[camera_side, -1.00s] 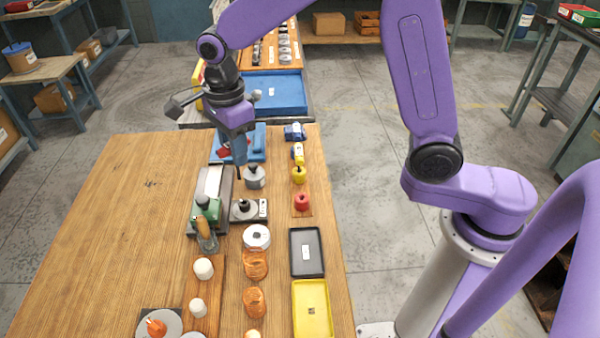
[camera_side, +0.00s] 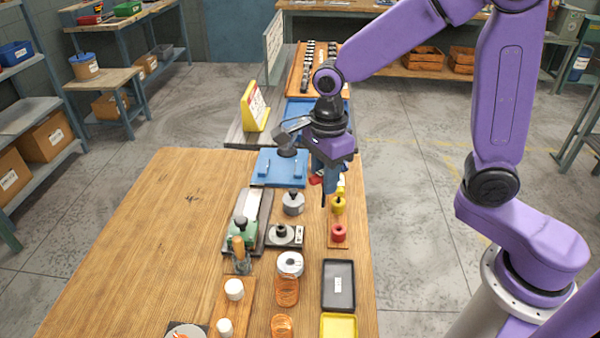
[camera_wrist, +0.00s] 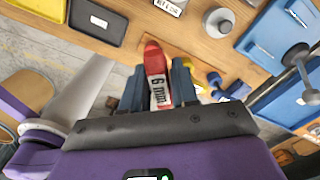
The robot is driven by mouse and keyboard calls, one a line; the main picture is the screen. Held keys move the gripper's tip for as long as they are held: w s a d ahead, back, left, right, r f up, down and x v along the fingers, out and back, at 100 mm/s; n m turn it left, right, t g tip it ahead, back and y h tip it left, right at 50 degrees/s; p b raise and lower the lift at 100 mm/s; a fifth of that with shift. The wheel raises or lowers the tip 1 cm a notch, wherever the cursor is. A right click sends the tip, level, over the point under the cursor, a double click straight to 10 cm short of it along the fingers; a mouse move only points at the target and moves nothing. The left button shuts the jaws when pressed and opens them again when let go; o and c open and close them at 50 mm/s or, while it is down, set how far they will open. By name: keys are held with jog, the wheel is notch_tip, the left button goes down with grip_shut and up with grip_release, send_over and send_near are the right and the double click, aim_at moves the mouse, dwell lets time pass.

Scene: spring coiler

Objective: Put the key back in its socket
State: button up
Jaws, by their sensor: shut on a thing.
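My gripper (camera_side: 325,190) is shut on a red piece with a white "6 mm" label, which I take for the key (camera_wrist: 153,58). In the wrist view the key stands between the two blue-grey fingers (camera_wrist: 155,85). In the side view only a bit of red (camera_side: 316,180) shows beside the fingers. The gripper hangs pointing down, near the far end of a wooden strip that carries a yellow piece (camera_side: 338,206) and a red piece (camera_side: 338,233). I cannot make out the socket for sure.
A grey knobbed weight (camera_side: 293,205) and a blue fixture (camera_side: 282,168) stand left of the gripper. A green-topped device (camera_side: 243,232), a black tray (camera_side: 338,285) and a yellow tray (camera_side: 338,327) lie nearer. The table's left side is clear.

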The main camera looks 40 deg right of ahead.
jog(key=s+d, duration=0.2)
jog(key=d, duration=0.1)
send_over(338, 237)
jog(key=w+d, duration=0.1)
notch_tip(338, 237, down, 6)
dwell(0.4)
jog(key=shift+d+f, duration=0.1)
jog(key=shift+f, duration=1.75)
dwell(3.2)
dwell(0.3)
jog(key=o, duration=1.3)
jog(key=shift+r, duration=0.15)
